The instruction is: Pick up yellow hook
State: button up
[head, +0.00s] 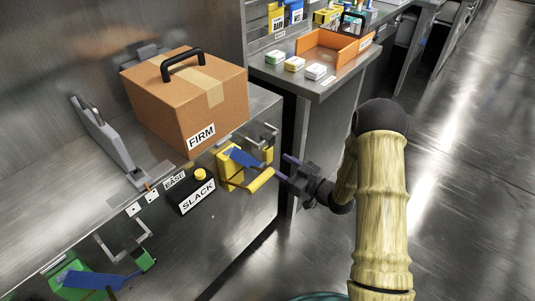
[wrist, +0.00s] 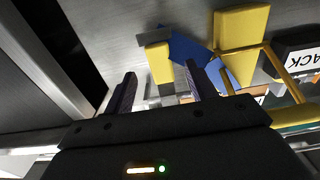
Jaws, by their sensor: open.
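The yellow hook (head: 229,172) is at the front edge of the metal bench in the head view. It has a yellow bar reaching outward, and a blue plate (head: 243,158) lies across it. In the wrist view, yellow parts of the hook (wrist: 240,28) and the blue plate (wrist: 187,46) show beyond the fingers. My gripper (head: 284,169) is open and empty, just right of the hook, its fingers pointing toward it. In the wrist view the two fingers (wrist: 160,76) are spread, with a smaller yellow block between and beyond their tips. I cannot tell whether they touch anything.
A cardboard box marked FIRM (head: 190,100) stands behind the hook. A black SLACK box (head: 191,190) with a yellow button is left of it. A green fixture (head: 72,272) with a blue plate is at lower left. A shelf with an orange tray (head: 318,46) stands behind. Open floor lies right.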

aim_at(270, 158)
jog(key=b+x, duration=0.1)
jog(key=x, duration=0.3)
jog(key=shift+w+a, duration=0.2)
grip_shut()
dwell(0.3)
